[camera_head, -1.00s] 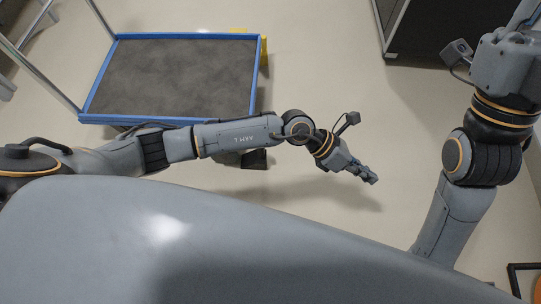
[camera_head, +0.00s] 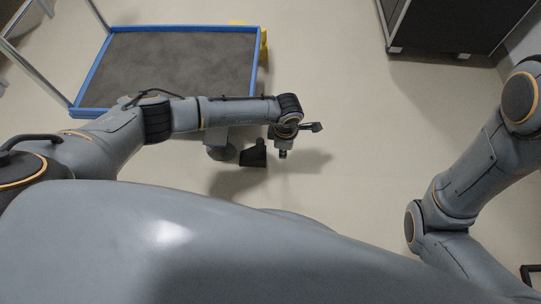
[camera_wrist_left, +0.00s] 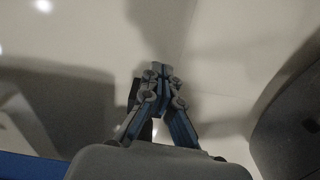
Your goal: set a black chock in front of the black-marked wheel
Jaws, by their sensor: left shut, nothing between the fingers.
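A cart with a blue rim (camera_head: 185,29) and dark grey top stands at the upper left. Below its near right corner is a grey caster wheel (camera_head: 222,151); I cannot make out a black mark on it. A black block (camera_head: 255,154), looking like a chock, sits on the floor just right of this wheel; I cannot tell if they touch. My left gripper (camera_head: 283,154) points down right beside the block, shut and empty. In the left wrist view the shut fingertips (camera_wrist_left: 161,68) show, with a dark piece (camera_wrist_left: 134,94) partly hidden behind them. My right gripper is out of view.
A yellow piece (camera_head: 264,43) shows at the cart's far right corner. A dark cabinet (camera_head: 450,22) stands at the upper right. The floor (camera_head: 345,100) between cart and cabinet is clear. My right arm fills the right side.

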